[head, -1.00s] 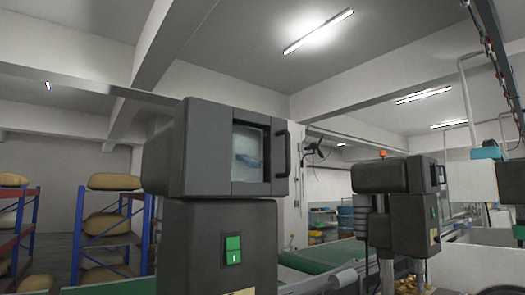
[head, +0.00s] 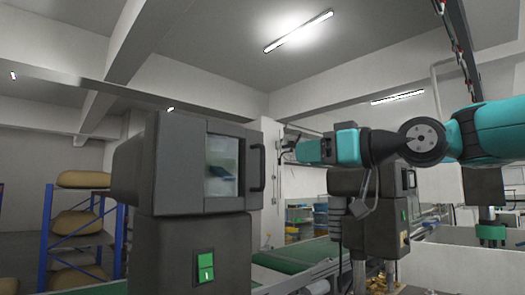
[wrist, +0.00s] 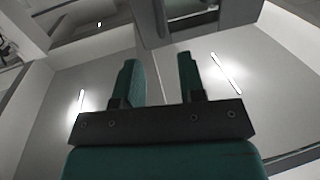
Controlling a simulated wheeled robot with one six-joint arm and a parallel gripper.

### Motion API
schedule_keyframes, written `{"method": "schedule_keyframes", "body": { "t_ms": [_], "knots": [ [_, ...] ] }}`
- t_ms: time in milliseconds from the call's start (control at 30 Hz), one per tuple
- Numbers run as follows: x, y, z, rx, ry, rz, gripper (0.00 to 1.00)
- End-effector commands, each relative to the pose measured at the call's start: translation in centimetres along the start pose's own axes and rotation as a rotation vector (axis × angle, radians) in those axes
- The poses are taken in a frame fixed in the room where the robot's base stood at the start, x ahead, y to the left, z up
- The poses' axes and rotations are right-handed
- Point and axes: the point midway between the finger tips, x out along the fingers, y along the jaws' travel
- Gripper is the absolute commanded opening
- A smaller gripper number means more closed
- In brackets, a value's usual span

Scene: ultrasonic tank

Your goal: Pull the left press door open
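The left press (head: 175,165) is a dark grey box on a dark pedestal, left of centre in the head view. Its door (head: 222,165) has a pale window and looks shut. A black upright bar handle (head: 258,170) stands at the door's right edge. My gripper (head: 285,145) is right of the handle and a little higher, pointing left, apart from it in the picture. In the wrist view the two teal fingers (wrist: 159,75) are spread with nothing between them.
A second dark press (head: 365,185) stands to the right, partly behind my teal arm. A green conveyor (head: 300,255) runs behind the left press. A green switch (head: 205,267) is on the pedestal. A blue rack with sacks (head: 85,225) stands at far left.

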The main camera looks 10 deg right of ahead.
Motion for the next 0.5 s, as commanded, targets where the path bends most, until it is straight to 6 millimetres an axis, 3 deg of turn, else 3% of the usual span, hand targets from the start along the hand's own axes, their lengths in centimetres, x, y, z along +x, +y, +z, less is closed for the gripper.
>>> {"method": "schedule_keyframes", "body": {
  "t_ms": [300,500],
  "knots": [
    [7.3,-0.1,-0.6,0.002,-0.002,-0.005,0.37],
    [10.4,0.0,-0.3,0.002,-0.002,-0.002,0.37]
  ]
}}
